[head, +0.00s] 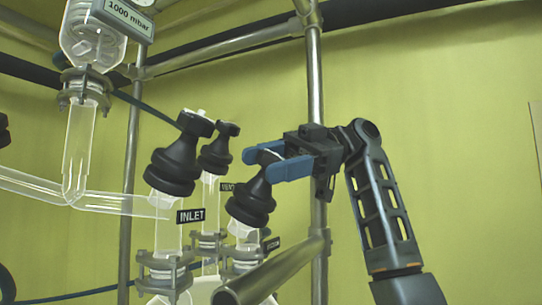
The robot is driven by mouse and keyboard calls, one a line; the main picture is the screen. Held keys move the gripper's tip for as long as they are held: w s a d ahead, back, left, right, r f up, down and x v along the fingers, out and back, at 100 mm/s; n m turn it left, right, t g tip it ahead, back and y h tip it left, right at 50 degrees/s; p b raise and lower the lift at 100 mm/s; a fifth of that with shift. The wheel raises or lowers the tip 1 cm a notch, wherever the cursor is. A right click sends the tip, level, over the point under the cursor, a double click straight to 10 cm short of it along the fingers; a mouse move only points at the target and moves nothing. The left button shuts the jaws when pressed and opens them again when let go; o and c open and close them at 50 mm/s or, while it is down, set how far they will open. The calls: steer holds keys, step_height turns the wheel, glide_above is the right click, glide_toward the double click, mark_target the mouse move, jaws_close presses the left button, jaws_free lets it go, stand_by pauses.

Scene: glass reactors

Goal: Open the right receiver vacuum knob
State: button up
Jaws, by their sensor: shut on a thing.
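My gripper (262,163) with blue fingers comes in from the right and is shut on the top of a black knob (250,200). This knob is the right one of three black knobs and leans slightly to the right. A small dark label (272,243) is beside its glass neck, too small to read surely, so I cannot confirm that it is the vacuum knob. The fingers hide part of the knob's top.
The large inlet knob (172,168) with its INLET label (190,216) stands left, and another black knob (215,150) stands between. A metal post (315,90) rises close behind my gripper. A horizontal metal pipe (270,272) crosses below. Glass tubing (80,150) is at left.

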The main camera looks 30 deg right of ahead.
mark_target(271, 153)
steer(key=shift+n, duration=0.3)
steer(key=o, duration=1)
steer(key=shift+c, duration=0.2)
steer(key=shift+r, duration=0.1)
steer(key=shift+r, duration=0.4)
step_height(271, 153, up, 3)
steer(key=shift+f, duration=0.15)
steer(key=s+d+r+b, duration=0.1)
steer(key=s+d+r, duration=0.5)
steer(key=d, duration=0.4)
steer(key=shift+r, duration=0.6)
steer(key=shift+f, duration=0.1)
